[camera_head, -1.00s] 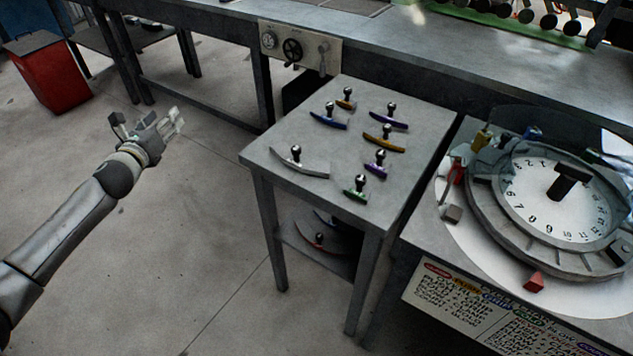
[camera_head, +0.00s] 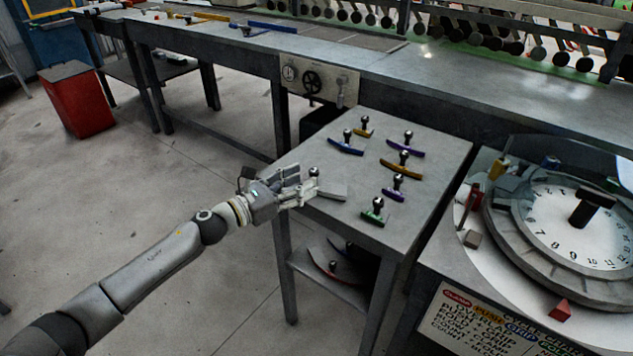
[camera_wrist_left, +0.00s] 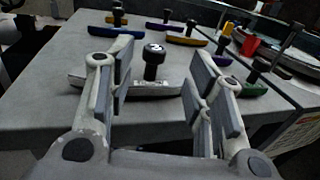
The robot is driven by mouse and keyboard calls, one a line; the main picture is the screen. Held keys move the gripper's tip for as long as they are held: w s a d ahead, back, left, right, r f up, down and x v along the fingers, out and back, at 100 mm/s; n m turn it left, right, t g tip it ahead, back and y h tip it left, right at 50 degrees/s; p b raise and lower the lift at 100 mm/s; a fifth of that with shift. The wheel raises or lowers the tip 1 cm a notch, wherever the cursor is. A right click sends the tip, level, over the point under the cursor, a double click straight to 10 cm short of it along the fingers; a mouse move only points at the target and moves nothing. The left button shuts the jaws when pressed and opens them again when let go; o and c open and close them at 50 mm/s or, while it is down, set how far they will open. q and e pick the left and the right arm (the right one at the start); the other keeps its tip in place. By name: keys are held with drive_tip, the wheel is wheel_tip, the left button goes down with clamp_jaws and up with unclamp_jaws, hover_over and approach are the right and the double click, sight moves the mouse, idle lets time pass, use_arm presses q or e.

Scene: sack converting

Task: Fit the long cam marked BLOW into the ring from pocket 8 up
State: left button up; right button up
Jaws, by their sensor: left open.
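A long silver-grey cam (camera_head: 329,191) with a dark ball knob lies at the front left of the small grey table; it also shows in the left wrist view (camera_wrist_left: 142,90). Its knob carries a small pale mark that I cannot read. My left gripper (camera_head: 308,184) is open at this cam; in the left wrist view the knob stands between the spread fingers (camera_wrist_left: 166,72), with no visible contact. The numbered ring (camera_head: 530,240) lies on the round station at the right, around a white dial with a black T-handle. Pocket 8 is not clear. My right gripper is not in view.
Blue (camera_head: 346,147), purple (camera_head: 405,148), orange (camera_head: 402,168) and green (camera_head: 374,217) cams stand behind and right of the silver one. A red block (camera_head: 561,310) sits at the station's front. A long bench runs behind.

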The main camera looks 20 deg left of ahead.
sight(310, 173)
use_arm(q)
drive_tip(key=x, duration=0.1)
drive_tip(key=p+x, duration=0.1)
drive_tip(key=x, duration=0.3)
drive_tip(key=shift+w+a+r, duration=0.2)
drive_tip(key=shift+a+r, duration=0.1)
drive_tip(key=shift+w+d+f, duration=0.1)
drive_tip(key=shift+w+d, duration=0.05)
drive_tip(key=shift+w, duration=0.05)
clamp_jaws()
